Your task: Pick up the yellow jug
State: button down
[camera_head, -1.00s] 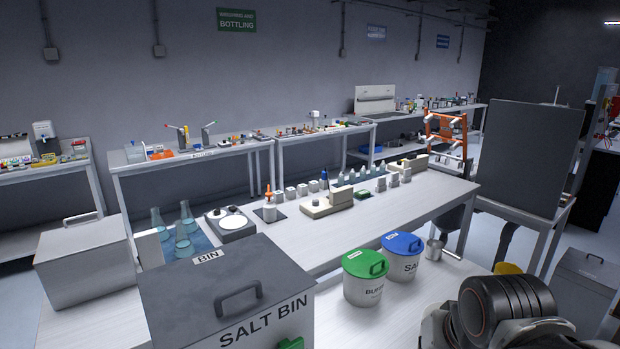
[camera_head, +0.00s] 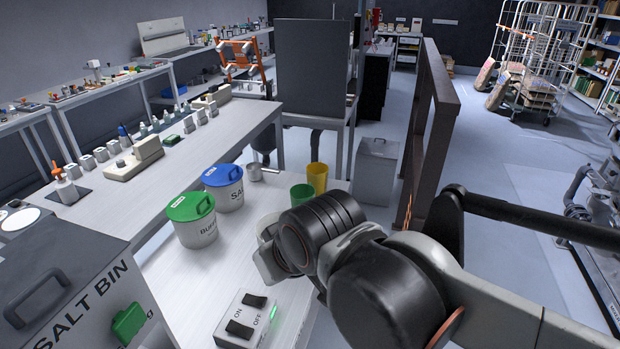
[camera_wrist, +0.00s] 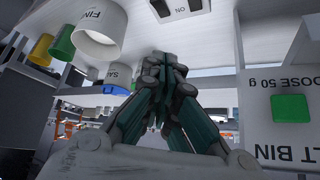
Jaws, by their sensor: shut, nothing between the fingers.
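The yellow jug (camera_head: 318,177) stands upright at the far right end of the near bench, just behind a green cup (camera_head: 302,197). In the wrist view, which looks upside down, the yellow jug (camera_wrist: 41,50) is at upper left beside the green cup (camera_wrist: 63,43). My gripper (camera_wrist: 166,62) is shut and empty in the wrist view, its fingertips together, away from the jug. A white pot (camera_wrist: 99,33) shows between the jug and my gripper in that view. In the head view my arm hides the fingertips.
A green-lidded pot (camera_head: 192,220) and a blue-lidded pot (camera_head: 224,187) stand left of the jug, near a metal scoop (camera_head: 256,172). An ON/OFF switch box (camera_head: 245,318) is at the front, and the salt bin (camera_head: 65,290) at lower left. A brown frame (camera_head: 432,130) rises at right.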

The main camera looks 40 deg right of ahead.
aim_at(316, 172)
jog(key=l+z, duration=0.15)
jog(key=l, duration=0.45)
jog(key=l+z, duration=0.1)
jog(key=l, duration=0.5)
jog(key=i+l+z, duration=0.15)
jog(key=l, duration=0.45)
jog(key=i+l+z, duration=0.15)
jog(key=l, duration=0.45)
jog(key=k, duration=0.05)
